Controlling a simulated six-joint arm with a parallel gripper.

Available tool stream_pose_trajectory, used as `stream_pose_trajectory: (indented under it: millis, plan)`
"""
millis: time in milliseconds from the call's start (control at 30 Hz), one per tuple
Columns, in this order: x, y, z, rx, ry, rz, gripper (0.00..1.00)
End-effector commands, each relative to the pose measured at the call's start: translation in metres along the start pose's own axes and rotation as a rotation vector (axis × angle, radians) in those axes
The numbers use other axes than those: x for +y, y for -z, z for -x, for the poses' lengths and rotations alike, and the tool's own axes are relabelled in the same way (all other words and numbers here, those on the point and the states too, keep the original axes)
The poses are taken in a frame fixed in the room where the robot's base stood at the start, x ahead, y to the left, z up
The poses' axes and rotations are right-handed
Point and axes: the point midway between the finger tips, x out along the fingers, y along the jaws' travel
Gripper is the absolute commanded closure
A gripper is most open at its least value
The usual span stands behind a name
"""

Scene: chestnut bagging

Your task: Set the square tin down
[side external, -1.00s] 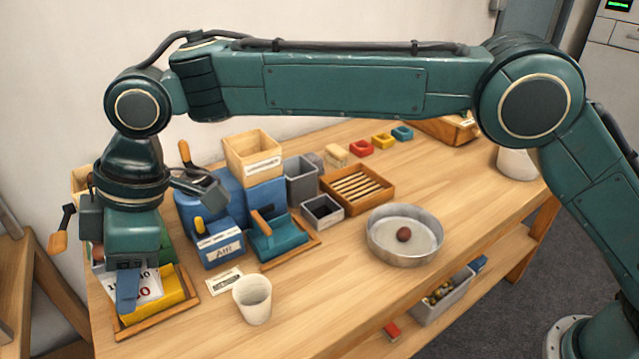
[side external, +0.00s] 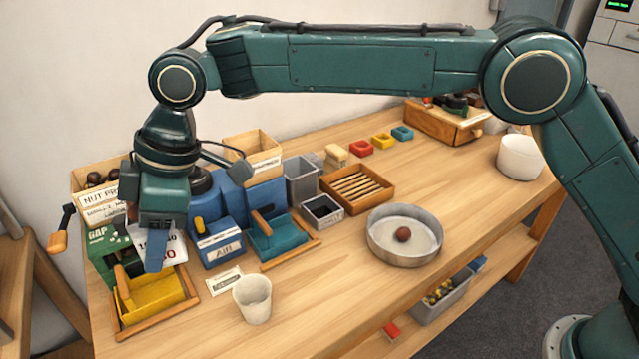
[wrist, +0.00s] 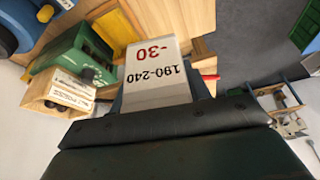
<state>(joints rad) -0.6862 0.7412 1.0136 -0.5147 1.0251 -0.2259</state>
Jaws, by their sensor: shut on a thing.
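My gripper (side external: 156,262) is shut on a white, flat-faced square tin printed "190-240" and a red "-30". The tin (side external: 178,252) shows beside the blue finger in the side view, partly hidden by it. In the wrist view the tin (wrist: 157,75) fills the middle with its printed face towards the camera. It is held above the left end of the bench, behind and over the yellow block (side external: 155,295) in its wooden tray. It looks clear of the bench, but its exact height cannot be told.
The green gap unit (side external: 105,262) and nut box (side external: 88,200) stand close on the left. The blue air unit (side external: 222,247) is close on the right. A white cup (side external: 252,300) and round pan (side external: 378,248) stand farther right. Bare bench lies along the front.

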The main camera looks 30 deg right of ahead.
Motion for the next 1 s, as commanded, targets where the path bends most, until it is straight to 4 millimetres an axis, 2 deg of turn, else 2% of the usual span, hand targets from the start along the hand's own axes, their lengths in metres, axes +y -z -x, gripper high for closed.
stream_pose_trajectory:
  millis: [200, 500, 800, 1000]
  plan:
    - [0.055, -0.052, 0.027, 0.005, -0.048, -0.126, 0.78]
    - [0.119, -0.139, 0.068, 0.009, -0.121, -0.311, 0.78]
    - [0.161, -0.237, 0.111, 0.014, -0.199, -0.5, 0.78]
    - [0.175, -0.304, 0.14, 0.015, -0.251, -0.627, 0.78]
